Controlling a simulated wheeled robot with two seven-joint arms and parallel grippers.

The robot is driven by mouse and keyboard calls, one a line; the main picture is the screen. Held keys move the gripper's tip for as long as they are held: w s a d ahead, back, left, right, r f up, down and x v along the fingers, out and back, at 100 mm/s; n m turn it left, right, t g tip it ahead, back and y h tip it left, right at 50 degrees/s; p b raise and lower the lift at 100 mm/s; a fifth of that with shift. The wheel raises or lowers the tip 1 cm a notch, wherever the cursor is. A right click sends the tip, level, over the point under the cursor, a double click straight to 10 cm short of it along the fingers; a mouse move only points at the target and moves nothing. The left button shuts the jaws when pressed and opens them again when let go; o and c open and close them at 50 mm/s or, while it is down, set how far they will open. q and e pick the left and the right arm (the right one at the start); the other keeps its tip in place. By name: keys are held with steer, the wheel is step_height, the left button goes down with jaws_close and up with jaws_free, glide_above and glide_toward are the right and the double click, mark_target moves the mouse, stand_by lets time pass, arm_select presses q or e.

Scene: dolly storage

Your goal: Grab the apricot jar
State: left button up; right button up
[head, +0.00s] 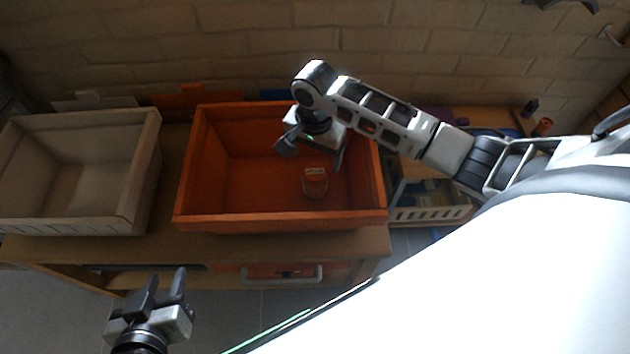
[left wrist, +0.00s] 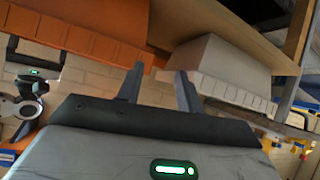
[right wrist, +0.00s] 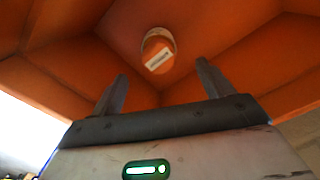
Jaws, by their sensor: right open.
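The apricot jar (head: 315,183) is a small orange jar with a white label. It stands on the floor of the orange crate (head: 280,220), right of its middle. In the right wrist view the jar (right wrist: 158,50) is ahead of and between the fingers, apart from them. My right gripper (head: 312,160) reaches into the crate from above, open and empty, close to the jar. My left gripper (head: 165,281) is low at the front left, open and empty, away from the crate. It also shows in the left wrist view (left wrist: 158,85).
A beige crate (head: 140,190) stands left of the orange crate on a wooden table (head: 290,243). A white slotted basket (head: 430,213) is to the right. A brick wall (head: 440,50) stands behind. The orange crate's walls surround my right gripper.

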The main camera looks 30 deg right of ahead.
mark_target(315, 179)
step_height(315, 179, down, 10)
steer(key=shift+r+b, duration=0.15)
steer(key=shift+b, duration=0.9)
steer(key=c, duration=1.3)
